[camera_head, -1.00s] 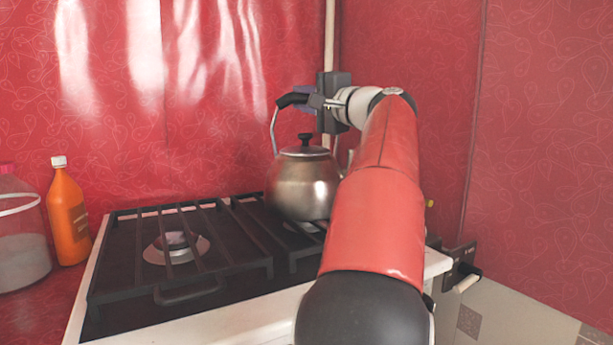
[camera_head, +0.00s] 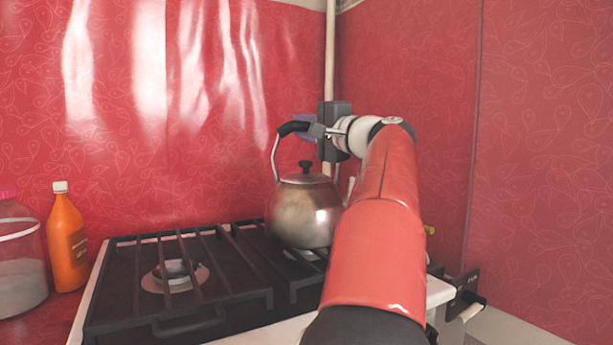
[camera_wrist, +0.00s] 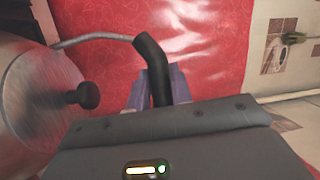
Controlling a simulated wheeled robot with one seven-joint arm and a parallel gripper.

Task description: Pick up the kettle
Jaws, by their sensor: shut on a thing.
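The kettle (camera_head: 303,215) is round and metallic, with a dark lid knob and a black-gripped handle (camera_head: 293,128). It is upright at the stove's back right burner. I cannot tell whether its base touches the grate. My gripper (camera_head: 312,130) is shut on the black handle grip above the lid. In the wrist view the handle (camera_wrist: 153,60) passes between the fingertips of my gripper (camera_wrist: 160,88), and the kettle's lid (camera_wrist: 45,95) is at the left. My arm hides the kettle's right side.
The stove (camera_head: 215,312) has black grates and a bare left burner (camera_head: 175,276). An orange bottle (camera_head: 67,243) and a clear jar with a pink lid (camera_head: 18,265) stand at the left. Red walls (camera_head: 410,60) close the back and right. Free air lies above the left grate.

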